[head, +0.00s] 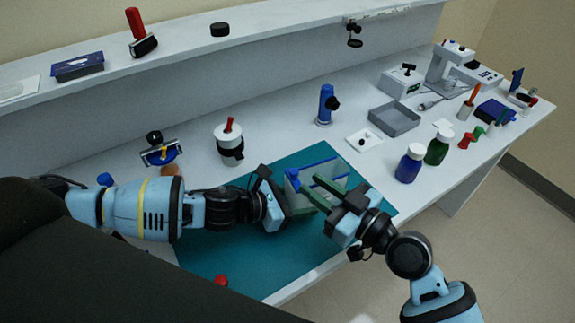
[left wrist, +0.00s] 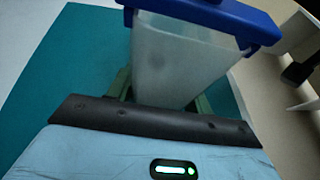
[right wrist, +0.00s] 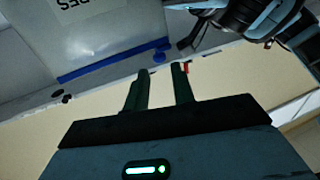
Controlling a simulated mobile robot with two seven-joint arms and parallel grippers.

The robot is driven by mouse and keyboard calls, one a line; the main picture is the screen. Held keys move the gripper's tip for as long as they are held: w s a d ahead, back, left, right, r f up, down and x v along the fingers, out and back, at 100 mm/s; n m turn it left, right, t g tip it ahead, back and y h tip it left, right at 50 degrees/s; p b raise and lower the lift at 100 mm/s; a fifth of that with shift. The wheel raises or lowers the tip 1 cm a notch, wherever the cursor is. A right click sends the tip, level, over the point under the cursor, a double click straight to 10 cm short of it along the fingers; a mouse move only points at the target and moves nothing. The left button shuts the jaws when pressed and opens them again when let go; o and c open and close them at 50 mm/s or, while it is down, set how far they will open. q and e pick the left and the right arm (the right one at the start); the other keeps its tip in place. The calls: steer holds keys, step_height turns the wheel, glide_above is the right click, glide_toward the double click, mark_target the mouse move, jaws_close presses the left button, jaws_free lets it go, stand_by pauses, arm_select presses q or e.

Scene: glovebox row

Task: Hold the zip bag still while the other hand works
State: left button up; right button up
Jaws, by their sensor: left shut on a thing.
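The zip bag (head: 299,179) is translucent with a blue strip along its edge, and stands above the teal mat (head: 222,262). My left gripper (head: 287,204) is shut on it from the left. The left wrist view shows the bag (left wrist: 178,62) between the fingers, with the blue strip (left wrist: 215,18) at its far end. My right gripper (head: 323,192) is open beside the bag on the right, green fingers pointing toward it. In the right wrist view nothing lies between its fingers (right wrist: 160,75); the bag (right wrist: 88,28) is beyond them, with dark printed letters.
A blue bottle (head: 410,164) and a green bottle (head: 438,147) stand at the bench's right. A grey tray (head: 394,120), a small white dish (head: 364,140) and a blue device (head: 326,105) are behind. A white jar (head: 229,145) stands behind my left arm. The mat's front part is mostly clear.

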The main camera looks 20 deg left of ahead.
mark_target(287, 174)
steer(key=x, duration=0.8)
steer(key=shift+w+a, duration=0.1)
steer(key=shift+c, duration=0.2)
jaws_close()
